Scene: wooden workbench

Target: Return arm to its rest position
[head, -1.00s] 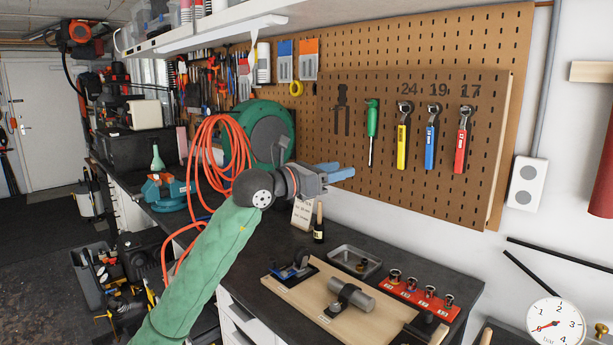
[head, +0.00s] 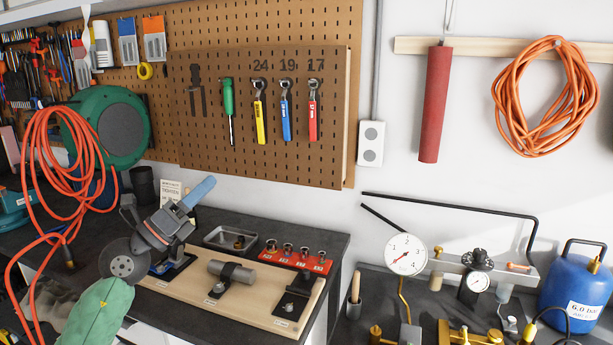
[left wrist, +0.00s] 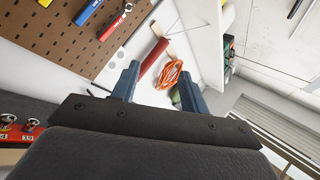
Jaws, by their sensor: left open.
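My left arm, in a green sleeve (head: 100,315), comes in at the lower left of the head view. My left gripper (head: 205,188) is open and empty, its blue fingers pointing up and right. In the picture it overlaps the back left of the wooden fixture board. In the left wrist view its two fingers (left wrist: 158,75) stand apart with nothing between them. My right gripper is not in view.
The orange hose (head: 65,165) hangs from the green reel (head: 118,128) left of the gripper. The pegboard (head: 210,155) rises behind.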

